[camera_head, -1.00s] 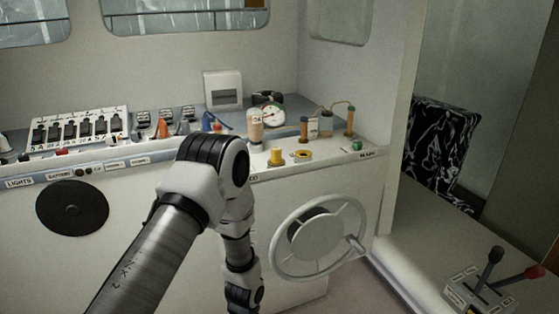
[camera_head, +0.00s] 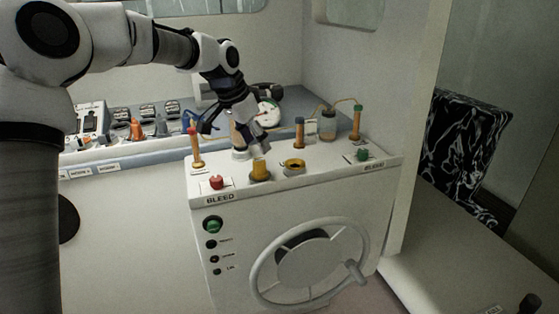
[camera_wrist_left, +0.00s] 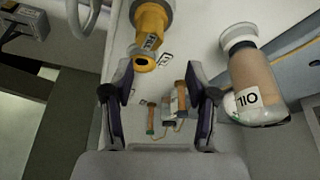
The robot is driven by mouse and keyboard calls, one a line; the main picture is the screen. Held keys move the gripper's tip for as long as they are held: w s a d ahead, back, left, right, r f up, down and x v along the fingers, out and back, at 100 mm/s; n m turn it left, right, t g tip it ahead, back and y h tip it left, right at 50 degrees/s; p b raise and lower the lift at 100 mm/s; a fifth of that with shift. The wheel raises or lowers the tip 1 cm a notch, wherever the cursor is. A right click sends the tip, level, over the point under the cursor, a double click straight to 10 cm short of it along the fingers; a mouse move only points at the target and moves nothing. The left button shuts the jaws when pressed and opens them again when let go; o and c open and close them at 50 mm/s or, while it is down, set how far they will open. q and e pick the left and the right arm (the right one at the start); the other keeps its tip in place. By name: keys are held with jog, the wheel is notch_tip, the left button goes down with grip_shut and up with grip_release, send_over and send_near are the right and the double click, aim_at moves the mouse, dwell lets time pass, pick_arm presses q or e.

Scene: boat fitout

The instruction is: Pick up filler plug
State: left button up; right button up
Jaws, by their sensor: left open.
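The yellow filler plug (camera_head: 261,169) stands upright on the white console top, left of a yellow ring (camera_head: 293,165) with a dark opening. In the left wrist view, the plug (camera_wrist_left: 152,20) is at the top and the ring (camera_wrist_left: 140,61) just below it. My left gripper (camera_head: 259,147) is just above and behind the plug, pointing down. Its fingers (camera_wrist_left: 159,82) are open with nothing between them gripped. Whether a finger touches the plug cannot be told. My right gripper is not in view.
The oil bottle (camera_wrist_left: 256,78) stands close beside the gripper, partly hidden in the head view. A red knob (camera_head: 216,182), orange-brown posts (camera_head: 299,132) and a green knob (camera_head: 363,155) crowd the console top. A handwheel (camera_head: 309,264) is on its front.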

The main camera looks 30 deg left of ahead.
aim_at(258, 160)
pick_arm(q)
jog(key=shift+w+d+f, duration=0.15)
jog(key=shift+w+f, duration=0.2)
jog(key=shift+f, duration=0.05)
jog(key=s, duration=0.1)
jog(key=s+p, duration=0.1)
jog(key=s+f, duration=0.1)
jog(key=s, duration=0.1)
jog(key=shift+d+p, duration=0.35)
jog(key=shift+p, duration=0.05)
jog(key=w+f, duration=0.1)
jog(key=f, duration=0.1)
jog(key=w+f, duration=0.2)
jog(key=shift+w+d+f, duration=0.15)
jog(key=shift+w, duration=0.3)
jog(key=shift+s+r, duration=0.55)
jog(key=shift+s, duration=0.3)
grip_shut()
jog(key=shift+w+f, duration=0.15)
jog(key=shift+w, duration=0.15)
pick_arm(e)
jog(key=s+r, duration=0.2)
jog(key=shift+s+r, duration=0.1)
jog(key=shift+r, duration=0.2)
